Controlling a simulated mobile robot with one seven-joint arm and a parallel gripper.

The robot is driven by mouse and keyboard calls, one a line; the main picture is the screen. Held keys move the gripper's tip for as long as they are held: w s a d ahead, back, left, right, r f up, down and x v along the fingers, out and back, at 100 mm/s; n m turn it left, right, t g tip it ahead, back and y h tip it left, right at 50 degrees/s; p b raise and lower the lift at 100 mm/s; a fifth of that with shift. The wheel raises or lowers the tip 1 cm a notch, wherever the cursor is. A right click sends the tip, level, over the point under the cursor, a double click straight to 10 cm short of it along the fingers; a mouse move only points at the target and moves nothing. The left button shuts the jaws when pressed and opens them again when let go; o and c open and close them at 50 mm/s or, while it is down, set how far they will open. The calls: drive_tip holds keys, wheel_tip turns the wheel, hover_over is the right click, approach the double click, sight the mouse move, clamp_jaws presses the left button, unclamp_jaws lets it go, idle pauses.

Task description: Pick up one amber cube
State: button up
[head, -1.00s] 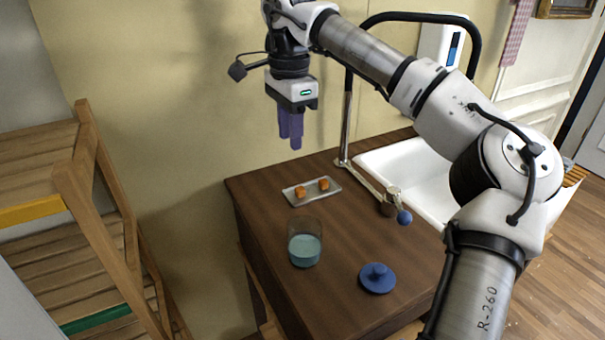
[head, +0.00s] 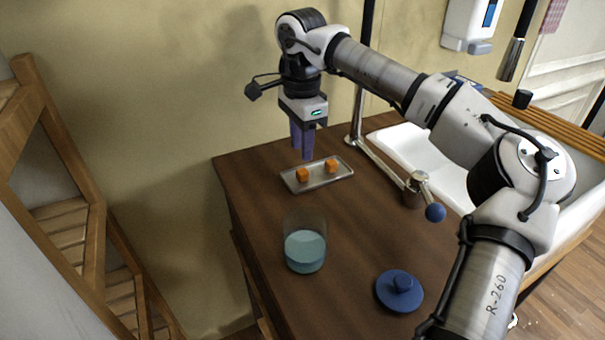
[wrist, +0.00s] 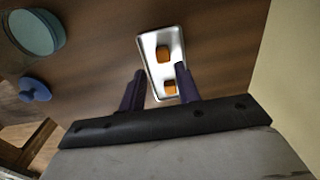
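Two amber cubes lie apart on a small silver tray (head: 318,181) on the dark wooden counter. The left cube (head: 303,175) and the right cube (head: 331,164) also show in the wrist view, one farther up the tray (wrist: 163,54) and one nearer my fingers (wrist: 170,87). My gripper (head: 303,154) points down above the tray's back edge, with purple fingers. In the wrist view its fingers (wrist: 160,90) are apart, with nothing held between them. The nearer cube appears between the finger lines, lower down on the tray.
A glass jar (head: 305,250) with blue-green contents stands in front of the tray, and a blue lid (head: 399,290) lies to its right. A tap (head: 418,182) with a blue knob and a white sink (head: 450,170) are at the right. A wooden rack (head: 60,200) stands at the left.

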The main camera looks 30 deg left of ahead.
sight(302, 171)
drive_tip(key=shift+w+f+p, duration=0.15)
drive_tip(key=shift+f+p, duration=0.25)
drive_tip(key=shift+f, duration=1.3)
drive_tip(key=shift+w+f+p, duration=0.1)
drive_tip(key=shift+f+p, duration=0.3)
drive_tip(key=shift+f, duration=1.25)
clamp_jaws()
drive_tip(key=shift+r, duration=0.1)
